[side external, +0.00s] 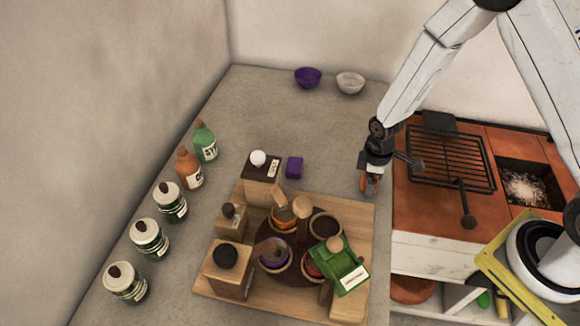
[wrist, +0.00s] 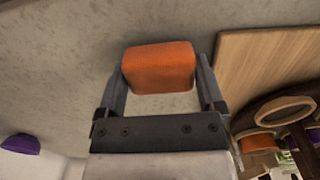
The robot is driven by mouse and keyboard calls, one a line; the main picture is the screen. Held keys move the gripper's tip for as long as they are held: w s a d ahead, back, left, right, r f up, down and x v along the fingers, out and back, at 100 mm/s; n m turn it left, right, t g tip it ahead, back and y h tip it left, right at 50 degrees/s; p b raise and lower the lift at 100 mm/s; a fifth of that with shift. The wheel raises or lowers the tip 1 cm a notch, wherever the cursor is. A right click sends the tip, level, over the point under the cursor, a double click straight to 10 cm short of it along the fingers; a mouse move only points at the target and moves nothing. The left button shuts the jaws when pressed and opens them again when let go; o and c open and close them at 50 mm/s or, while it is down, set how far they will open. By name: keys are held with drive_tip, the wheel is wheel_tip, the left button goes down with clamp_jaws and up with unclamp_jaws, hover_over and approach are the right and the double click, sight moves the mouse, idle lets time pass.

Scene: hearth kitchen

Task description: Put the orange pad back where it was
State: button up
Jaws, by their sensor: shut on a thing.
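The orange pad (wrist: 158,66) is a small block with rounded edges. It sits between the two fingers of my gripper (wrist: 161,72), which is shut on it, in the wrist view. In the side external view my gripper (side external: 369,188) points down beyond the upper right corner of the wooden board (side external: 359,213), left of the brick stove. Only a little of the orange pad (side external: 363,184) shows there between the fingers. It appears held above the grey counter. A purple pad (side external: 294,167) lies on the counter behind the board.
The board carries several bowls, wooden boxes and a green box (side external: 338,263). A purple bowl (side external: 307,77) and a pale bowl (side external: 350,82) stand at the back. Several jars and bottles (side external: 170,202) line the left. The grill rack (side external: 451,160) is right. Counter between bowls and board is mostly clear.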

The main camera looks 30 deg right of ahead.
drive_tip(key=shift+f, duration=0.25)
drive_tip(key=shift+f, duration=0.15)
drive_tip(key=o, duration=0.8)
drive_tip(key=shift+r, duration=6.15)
